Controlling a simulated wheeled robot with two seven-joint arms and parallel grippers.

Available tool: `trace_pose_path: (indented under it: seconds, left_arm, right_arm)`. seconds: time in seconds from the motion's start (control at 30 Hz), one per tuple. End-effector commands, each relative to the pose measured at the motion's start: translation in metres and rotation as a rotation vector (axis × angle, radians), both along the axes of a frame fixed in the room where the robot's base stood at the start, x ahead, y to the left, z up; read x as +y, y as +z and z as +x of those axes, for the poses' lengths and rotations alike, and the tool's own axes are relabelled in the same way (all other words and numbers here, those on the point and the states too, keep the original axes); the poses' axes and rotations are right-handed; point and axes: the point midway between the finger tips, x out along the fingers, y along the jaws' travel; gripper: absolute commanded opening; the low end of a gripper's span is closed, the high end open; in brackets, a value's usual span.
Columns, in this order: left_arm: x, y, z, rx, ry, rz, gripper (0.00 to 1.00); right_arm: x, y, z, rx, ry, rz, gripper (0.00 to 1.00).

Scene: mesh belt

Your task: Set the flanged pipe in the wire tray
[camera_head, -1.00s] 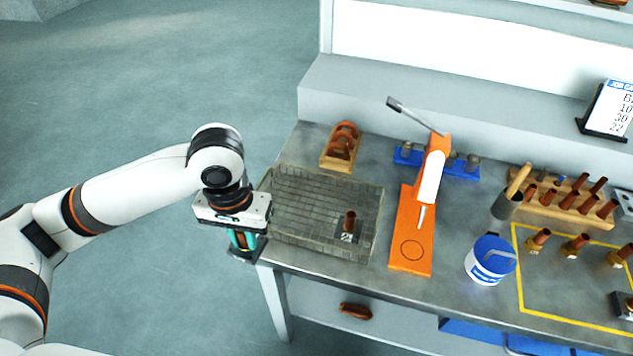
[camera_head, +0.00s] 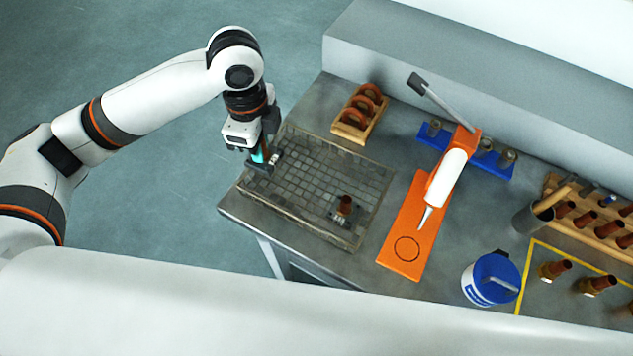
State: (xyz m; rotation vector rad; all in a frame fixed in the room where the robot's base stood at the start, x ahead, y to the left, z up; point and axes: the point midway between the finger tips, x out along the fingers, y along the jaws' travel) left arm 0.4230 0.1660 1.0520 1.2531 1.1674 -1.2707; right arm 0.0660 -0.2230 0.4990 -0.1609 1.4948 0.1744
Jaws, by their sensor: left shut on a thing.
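The wire tray (camera_head: 298,222) is a grey mesh tray at the left end of the bench. A brown pipe piece (camera_head: 345,205) with a grey foot stands inside it near the right front corner. My left gripper (camera_head: 261,165) points down at the tray's left edge, with dark and teal fingers. It is shut on a part that I take for the flanged pipe; a small pale grey piece (camera_head: 275,157) shows beside the fingers. The rest of that part is hidden, and its height over the tray is hard to tell. My right gripper is out of view.
A wooden rack (camera_head: 352,130) with brown rings stands behind the tray. An orange press stand (camera_head: 405,246) with a lever is right of it. A blue and white tub (camera_head: 490,278) and several brown fittings lie further right. My own white arm link covers the bottom.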

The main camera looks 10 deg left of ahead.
Motion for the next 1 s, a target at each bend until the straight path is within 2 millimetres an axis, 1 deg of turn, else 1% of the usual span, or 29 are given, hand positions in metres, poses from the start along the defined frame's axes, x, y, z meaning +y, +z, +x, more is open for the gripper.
trace_pose_path:
  seconds: [0.03,0.2,0.3,0.4,0.5,0.6,0.7,0.77,0.87,1.0]
  left_arm:
    - [-0.003,0.002,0.005,-0.004,-0.131,-0.002,0.0]
    - [-0.011,0.003,0.017,-0.011,-0.607,-0.001,0.0]
    - [-0.015,0.004,0.024,-0.014,-0.883,0.001,0.0]
    - [-0.019,0.004,0.03,-0.015,-1.139,0.002,0.0]
    - [-0.022,0.005,0.035,-0.017,-1.35,0.004,0.0]
    - [-0.025,0.005,0.039,-0.018,-1.504,0.006,0.0]
    - [-0.026,0.005,0.041,-0.017,-1.601,0.007,0.0]
    - [-0.026,0.002,0.041,-0.015,-1.632,0.006,0.0]
    - [-0.026,-0.012,0.041,-0.011,-1.651,0.003,0.0]
    - [-0.026,-0.038,0.041,-0.012,-1.652,0.004,0.0]
  right_arm:
    - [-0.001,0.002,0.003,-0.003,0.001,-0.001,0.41]
    - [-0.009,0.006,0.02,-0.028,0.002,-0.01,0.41]
    - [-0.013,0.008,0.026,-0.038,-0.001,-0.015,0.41]
    - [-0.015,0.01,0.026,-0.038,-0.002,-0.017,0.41]
    - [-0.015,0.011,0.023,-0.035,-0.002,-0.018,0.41]
    - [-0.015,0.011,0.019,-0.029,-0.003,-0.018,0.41]
    - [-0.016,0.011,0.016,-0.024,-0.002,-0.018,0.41]
    - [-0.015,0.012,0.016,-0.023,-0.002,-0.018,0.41]
    - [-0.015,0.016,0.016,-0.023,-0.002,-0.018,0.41]
    - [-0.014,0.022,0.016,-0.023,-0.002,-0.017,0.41]
